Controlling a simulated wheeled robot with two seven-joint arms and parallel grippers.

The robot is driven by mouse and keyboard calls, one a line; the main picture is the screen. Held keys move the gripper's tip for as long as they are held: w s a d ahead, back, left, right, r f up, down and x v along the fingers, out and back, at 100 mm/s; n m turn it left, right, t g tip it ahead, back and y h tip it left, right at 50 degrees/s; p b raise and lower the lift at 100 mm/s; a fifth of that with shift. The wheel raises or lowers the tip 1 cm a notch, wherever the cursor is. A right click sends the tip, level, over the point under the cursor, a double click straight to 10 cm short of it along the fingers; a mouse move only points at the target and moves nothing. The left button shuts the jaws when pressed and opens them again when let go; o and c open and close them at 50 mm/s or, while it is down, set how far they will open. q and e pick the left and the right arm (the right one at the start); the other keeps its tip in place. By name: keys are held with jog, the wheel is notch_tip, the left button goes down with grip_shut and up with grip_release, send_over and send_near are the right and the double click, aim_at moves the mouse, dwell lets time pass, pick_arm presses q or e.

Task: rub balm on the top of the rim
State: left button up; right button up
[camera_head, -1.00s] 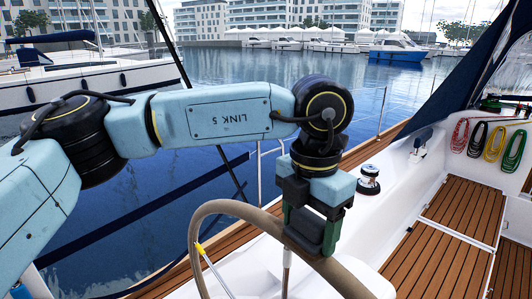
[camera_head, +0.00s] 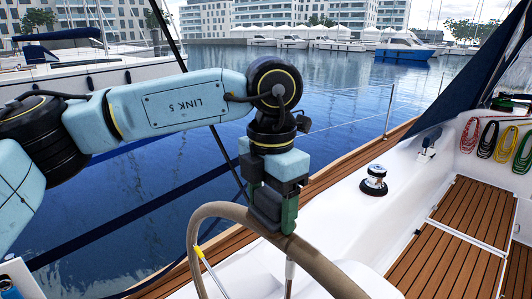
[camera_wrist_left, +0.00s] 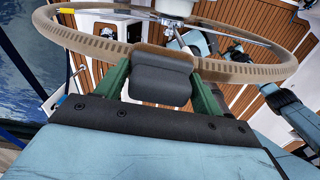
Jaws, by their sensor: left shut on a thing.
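The tan wheel rim (camera_head: 325,268) arches across the lower middle of the head view. In the left wrist view the rim (camera_wrist_left: 95,46) runs across the top as a wide ring. My left gripper (camera_head: 276,215) is shut on a dark grey pad (camera_head: 265,205), which is at the top part of the rim. In the left wrist view the pad (camera_wrist_left: 160,85) sits between the two green fingers, with a brownish layer along its far edge against the rim. The exact contact is hidden, and no balm can be made out.
A yellow-marked spoke (camera_head: 199,252) runs below the rim at left. A winch (camera_head: 374,181) stands on the white coaming at right. Coloured rope coils (camera_head: 487,140) hang farther right, above a slatted wooden floor (camera_head: 455,217). Open water lies beyond the side.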

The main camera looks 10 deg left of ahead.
pick_arm(q)
jog(key=shift+w+a, duration=0.25)
jog(key=shift+a, duration=0.1)
notch_tip(320, 180, up, 6)
jog(key=p, duration=0.2)
jog(key=shift+s+d+f+p, duration=0.1)
jog(key=shift+s+f+p, duration=0.05)
jog(key=shift+f+p, duration=0.15)
jog(key=shift+r+p, duration=0.4)
jog(key=shift+r, duration=0.35)
jog(key=shift+r+p, duration=0.5)
jog(key=shift+r, duration=0.35)
